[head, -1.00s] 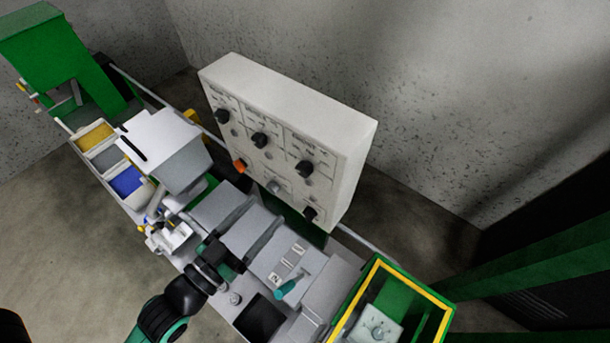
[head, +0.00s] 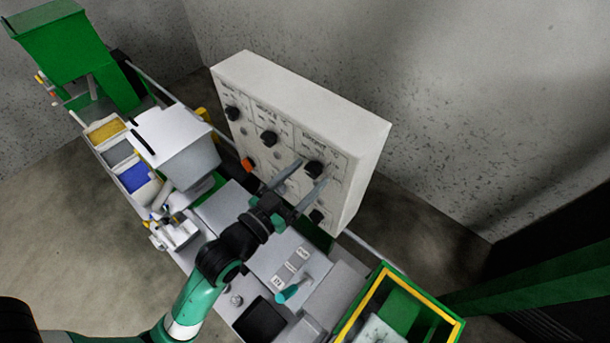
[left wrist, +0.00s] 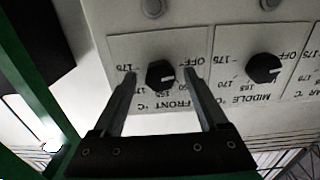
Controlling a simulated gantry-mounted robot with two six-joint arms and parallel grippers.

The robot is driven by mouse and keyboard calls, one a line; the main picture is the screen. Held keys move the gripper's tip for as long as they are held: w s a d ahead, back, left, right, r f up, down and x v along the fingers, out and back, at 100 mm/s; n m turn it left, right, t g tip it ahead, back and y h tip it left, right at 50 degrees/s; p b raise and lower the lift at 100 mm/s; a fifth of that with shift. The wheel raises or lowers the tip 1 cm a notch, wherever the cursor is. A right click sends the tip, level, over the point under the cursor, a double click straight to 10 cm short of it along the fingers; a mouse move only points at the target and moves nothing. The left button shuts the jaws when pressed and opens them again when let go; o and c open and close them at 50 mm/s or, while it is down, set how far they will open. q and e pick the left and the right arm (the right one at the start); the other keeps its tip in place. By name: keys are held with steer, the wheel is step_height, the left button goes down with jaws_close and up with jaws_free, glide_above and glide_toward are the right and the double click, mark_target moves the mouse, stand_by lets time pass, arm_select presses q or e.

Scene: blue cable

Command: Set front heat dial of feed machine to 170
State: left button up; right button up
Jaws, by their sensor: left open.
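The front heat dial (head: 314,169) is a black round knob on the white control panel (head: 300,95). In the left wrist view the panel is upside down, and the dial (left wrist: 160,75) sits above the "FRONT °C" label. Its white mark points to the right in that view, between OFF and the lowest number; 170 is at lower left. My left gripper (head: 309,173) is open, its two fingers (left wrist: 160,73) reaching to either side of the dial. Gaps show between fingers and knob; I cannot tell how deep the tips are. My right gripper is not in view.
The middle dial (left wrist: 263,68) is beside the front one, and another black knob (head: 317,216) is below it. An orange knob (head: 247,164) is at the panel's lower left. The machine bed with a teal-handled lever (head: 289,293) lies below my arm.

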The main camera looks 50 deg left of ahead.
arm_select(q)
jaws_close()
